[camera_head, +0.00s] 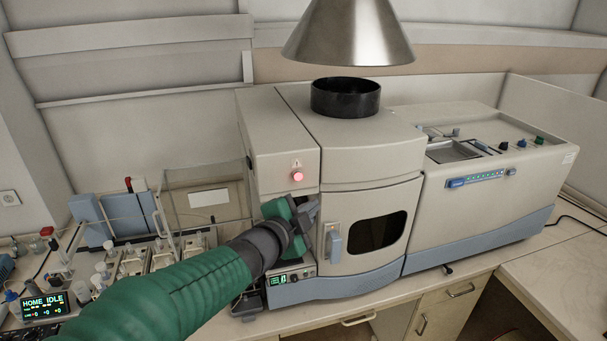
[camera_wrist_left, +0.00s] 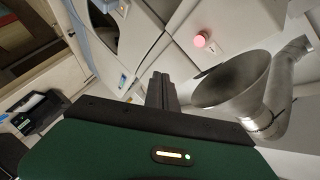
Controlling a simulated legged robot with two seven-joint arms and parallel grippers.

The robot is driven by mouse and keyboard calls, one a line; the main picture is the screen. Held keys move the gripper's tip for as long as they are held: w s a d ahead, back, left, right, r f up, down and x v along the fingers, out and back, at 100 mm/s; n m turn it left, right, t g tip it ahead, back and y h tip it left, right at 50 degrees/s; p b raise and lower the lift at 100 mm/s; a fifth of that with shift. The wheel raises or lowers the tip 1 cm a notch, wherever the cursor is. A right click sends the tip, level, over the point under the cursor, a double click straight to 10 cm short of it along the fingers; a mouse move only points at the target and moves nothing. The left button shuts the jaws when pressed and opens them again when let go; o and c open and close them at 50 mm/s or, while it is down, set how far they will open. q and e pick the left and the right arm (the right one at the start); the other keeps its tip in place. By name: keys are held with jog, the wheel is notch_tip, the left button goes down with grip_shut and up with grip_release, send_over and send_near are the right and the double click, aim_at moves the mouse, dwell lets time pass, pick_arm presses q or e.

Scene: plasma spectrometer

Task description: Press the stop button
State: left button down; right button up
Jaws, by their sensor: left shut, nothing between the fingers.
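The stop button (camera_head: 297,177) is a round, glowing red-pink knob on the front of the spectrometer's left upper housing. It also shows in the left wrist view (camera_wrist_left: 200,40), above and to the right of the fingers. My left gripper (camera_head: 314,205) is shut and empty, with its fingertips just below and to the right of the button in the head view. The fingers (camera_wrist_left: 162,90) stand together in the left wrist view. They look apart from the button; the exact gap cannot be told. My right gripper is not in view.
The spectrometer (camera_head: 370,165) fills the middle of the bench. A metal exhaust cone (camera_head: 350,35) hangs above its black flue (camera_head: 345,98). The blue door handle (camera_head: 334,246) is near my fingers. Bottles, tubes and a small display (camera_head: 45,307) crowd the left side.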

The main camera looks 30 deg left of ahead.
aim_at(298, 176)
pick_arm(q)
jog(key=w+a+p, duration=0.2)
jog(key=w+a, duration=0.1)
jog(key=w+a+p, duration=0.1)
jog(key=w+a, duration=0.1)
jog(key=a, duration=0.1)
jog(key=shift+w+a+f+p, duration=0.1)
jog(key=shift+w+a+p, duration=0.25)
jog(key=shift+w+p, duration=0.05)
jog(key=shift+d, duration=0.25)
jog(key=shift+a, duration=0.35)
jog(key=shift+d, duration=0.2)
dwell(0.4)
jog(key=shift+a, duration=0.1)
dwell(0.4)
